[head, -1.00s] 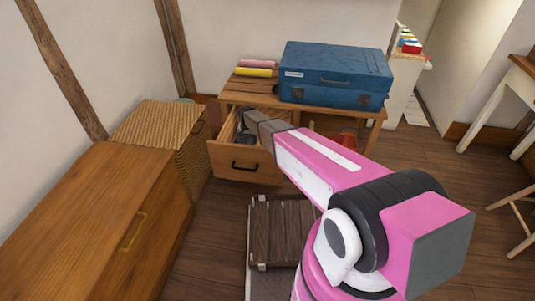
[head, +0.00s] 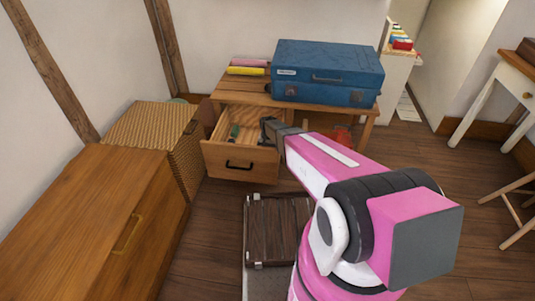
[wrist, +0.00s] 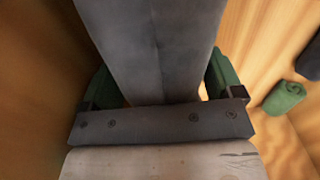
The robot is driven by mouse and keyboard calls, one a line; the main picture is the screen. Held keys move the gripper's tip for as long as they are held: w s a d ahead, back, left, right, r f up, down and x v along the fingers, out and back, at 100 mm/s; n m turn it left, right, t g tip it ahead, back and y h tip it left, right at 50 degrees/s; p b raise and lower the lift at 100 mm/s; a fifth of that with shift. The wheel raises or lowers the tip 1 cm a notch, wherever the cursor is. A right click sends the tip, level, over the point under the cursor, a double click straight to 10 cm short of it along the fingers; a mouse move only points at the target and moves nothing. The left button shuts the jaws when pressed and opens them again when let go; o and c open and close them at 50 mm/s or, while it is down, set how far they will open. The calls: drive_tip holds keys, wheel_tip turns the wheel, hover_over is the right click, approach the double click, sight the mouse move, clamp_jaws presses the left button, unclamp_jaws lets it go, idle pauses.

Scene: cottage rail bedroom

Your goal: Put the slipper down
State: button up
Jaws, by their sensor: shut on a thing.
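My gripper (head: 270,130) is at the right part of the open drawer (head: 240,158) under the wooden table, at about the height of its opening. In the wrist view my gripper (wrist: 155,98) is shut, and green material, seemingly the slipper (wrist: 222,75), shows at both sides behind its grey parts. Most of the slipper is hidden, and I cannot tell whether it touches the drawer bottom. A separate green item (wrist: 284,97) lies to the right on the wood, with a dark item (wrist: 310,60) beyond it.
A blue case (head: 328,75) and pink and yellow rolls (head: 248,66) are on the table (head: 240,91). A wicker chest (head: 150,130) and a wooden cabinet (head: 75,210) stand left of the drawer. A dark slatted case (head: 278,225) lies on the floor in front.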

drive_tip(key=shift+f, duration=1.75)
drive_tip(key=shift+f, duration=0.1)
drive_tip(key=o, duration=0.7)
wheel_tip(320, 180, up, 12)
drive_tip(key=shift+s, duration=0.1)
drive_tip(key=s+d+r, duration=0.1)
drive_tip(key=s+r, duration=0.1)
drive_tip(key=s+d+r, duration=0.3)
drive_tip(key=s+r, duration=0.1)
drive_tip(key=shift+s+d, duration=0.35)
drive_tip(key=c, duration=0.3)
drive_tip(key=shift+o, duration=1.4)
drive_tip(key=s+d+r+n, duration=0.1)
drive_tip(key=s+d+r, duration=0.3)
drive_tip(key=s, duration=0.5)
drive_tip(key=s+d+r+n, duration=0.1)
drive_tip(key=s+d+r, duration=0.4)
drive_tip(key=s+r, duration=0.3)
drive_tip(key=shift+s+d+r, duration=0.2)
drive_tip(key=shift+s+r, duration=0.1)
drive_tip(key=shift+s, duration=0.1)
